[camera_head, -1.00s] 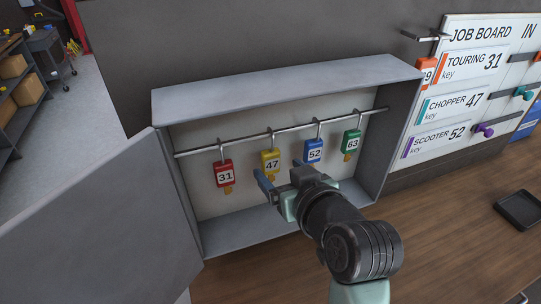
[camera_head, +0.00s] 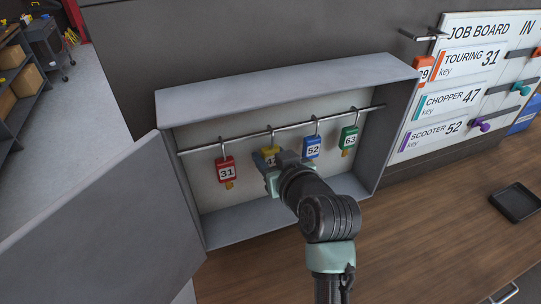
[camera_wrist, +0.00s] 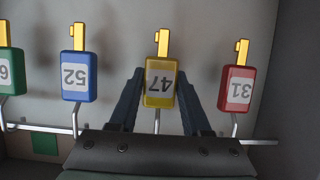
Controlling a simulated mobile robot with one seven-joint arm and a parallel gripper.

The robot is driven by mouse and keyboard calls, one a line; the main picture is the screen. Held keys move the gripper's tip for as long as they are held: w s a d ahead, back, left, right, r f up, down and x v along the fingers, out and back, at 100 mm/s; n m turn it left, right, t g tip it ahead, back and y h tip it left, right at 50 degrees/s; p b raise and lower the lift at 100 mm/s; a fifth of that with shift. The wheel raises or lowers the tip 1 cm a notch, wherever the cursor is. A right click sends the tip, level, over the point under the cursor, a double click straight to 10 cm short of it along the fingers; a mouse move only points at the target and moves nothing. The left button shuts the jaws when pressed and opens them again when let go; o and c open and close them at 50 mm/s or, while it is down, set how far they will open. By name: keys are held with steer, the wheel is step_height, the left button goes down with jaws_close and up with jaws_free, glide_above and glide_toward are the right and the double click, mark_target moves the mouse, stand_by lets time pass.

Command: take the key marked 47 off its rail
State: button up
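The yellow key tag marked 47 (camera_head: 264,153) hangs by a hook from the metal rail (camera_head: 197,149) inside the open grey cabinet (camera_head: 285,84). My gripper (camera_head: 275,160) is at this tag and partly covers it in the head view. In the wrist view, which is upside down, the 47 tag (camera_wrist: 160,85) sits between the two dark fingers of my gripper (camera_wrist: 160,78). The fingers are open, one on each side, with narrow gaps to the tag. The rail (camera_wrist: 32,128) shows low in the wrist view, with the 47 hook still on it.
The red 31 tag (camera_head: 226,170), blue 52 tag (camera_head: 312,147) and green 63 tag (camera_head: 348,138) hang on the same rail. The cabinet door (camera_head: 100,225) stands open at left. A job board (camera_head: 470,85) is at right; a black tray (camera_head: 516,202) lies on the wooden bench (camera_head: 420,240).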

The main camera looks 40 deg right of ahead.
jaws_close()
steer(key=shift+r, duration=0.15)
steer(key=shift+r+b, duration=0.55)
steer(key=s+a+p, duration=0.1)
steer(key=s+a, duration=0.1)
steer(key=s, duration=0.6)
steer(key=s+a+p, duration=0.1)
steer(key=s+a, duration=0.1)
steer(key=s, duration=0.7)
steer(key=shift+s+a, duration=0.25)
steer(key=shift+r, duration=0.1)
steer(key=shift+r+p, duration=0.3)
steer(key=shift+p, duration=0.1)
